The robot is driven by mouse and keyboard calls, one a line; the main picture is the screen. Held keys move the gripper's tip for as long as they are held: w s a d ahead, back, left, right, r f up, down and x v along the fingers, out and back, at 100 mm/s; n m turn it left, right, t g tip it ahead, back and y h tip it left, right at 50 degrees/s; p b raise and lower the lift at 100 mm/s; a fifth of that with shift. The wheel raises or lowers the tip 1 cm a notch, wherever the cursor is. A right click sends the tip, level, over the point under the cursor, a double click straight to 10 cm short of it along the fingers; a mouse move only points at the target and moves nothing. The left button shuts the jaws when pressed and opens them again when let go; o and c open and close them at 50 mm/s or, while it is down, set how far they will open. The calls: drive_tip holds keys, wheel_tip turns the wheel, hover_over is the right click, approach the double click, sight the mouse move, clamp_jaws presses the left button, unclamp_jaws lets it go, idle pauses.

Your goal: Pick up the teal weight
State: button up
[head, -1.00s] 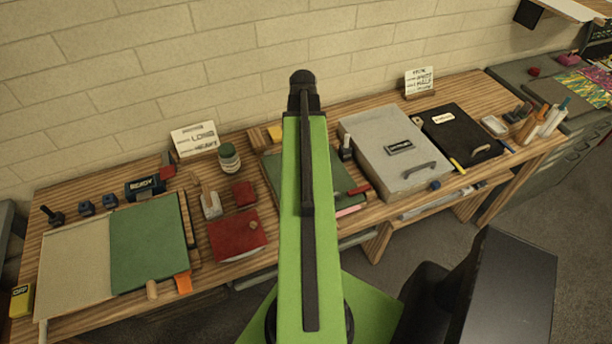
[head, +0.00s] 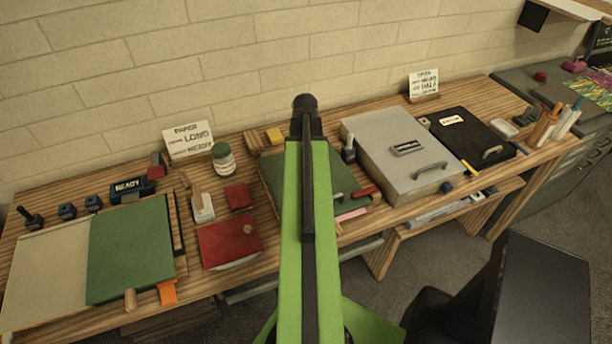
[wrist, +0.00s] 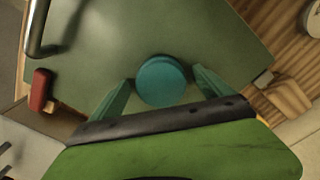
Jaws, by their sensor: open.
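The teal weight (wrist: 161,81) is a round disc on the green board (wrist: 215,40) in the wrist view. My gripper (wrist: 160,88) is open, with one teal finger on each side of the weight and a gap showing at each side. I cannot tell the gripper's height over the board. In the head view my arm hides the weight and the gripper; only parts of the green board (head: 342,180) show beside the arm.
In the wrist view a red-handled tool (wrist: 41,90) lies left, a metal handle (wrist: 37,25) upper left, and a wooden block (wrist: 288,98) right. In the head view a grey lidded box (head: 385,140) stands right of my arm and a red box (head: 220,235) left.

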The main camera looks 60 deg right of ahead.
drive_tip(key=shift+r, duration=0.1)
clamp_jaws()
idle(0.5)
drive_tip(key=shift+r, duration=0.15)
